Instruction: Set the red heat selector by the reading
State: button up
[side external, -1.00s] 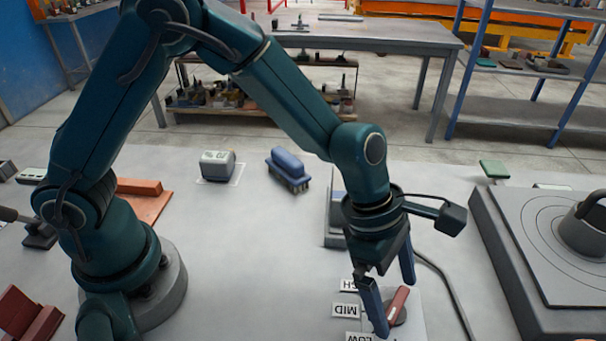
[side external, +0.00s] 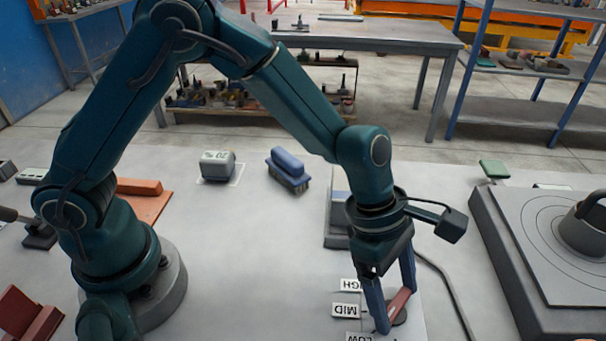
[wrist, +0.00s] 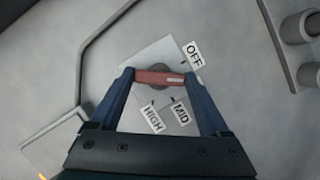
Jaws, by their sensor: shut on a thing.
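The red selector handle (side external: 400,302) is a bar on a round grey base on a pale plate (wrist: 143,58). My gripper (side external: 397,309) points down and is shut on the bar, one finger at each end. The wrist view shows the bar (wrist: 157,77) spanning between the fingers, with a pale mark near its right end. Around it are the labels OFF (wrist: 194,55), MID (wrist: 181,113) and HIGH (wrist: 152,119); LOW (side external: 360,338) shows partly in the side view. The grey meter (side external: 217,166) bears dark digits that look like an inverted 20.
A blue brush (side external: 288,170) lies right of the meter. A grey block with a round-ringed plate (side external: 535,245) stands at the right. A dark cable (side external: 452,290) runs beside the selector plate. The table between my base and the labels is clear.

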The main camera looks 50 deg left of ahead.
jog(key=m+g, duration=0.1)
jog(key=m, duration=0.2)
jog(key=m+g, duration=0.1)
jog(key=m, duration=0.2)
jog(key=shift+w, duration=0.2)
jog(key=shift+w+d+m+g+y, duration=0.1)
jog(key=shift+m+g+y, duration=0.3)
jog(key=shift+m, duration=0.75)
jog(key=shift+m+g+y, duration=0.3)
jog(key=shift+m+g, duration=0.2)
jog(key=shift+m, duration=0.65)
jog(key=o, duration=1.2)
jog(key=shift+r, duration=0.1)
jog(key=shift+v, duration=2.5)
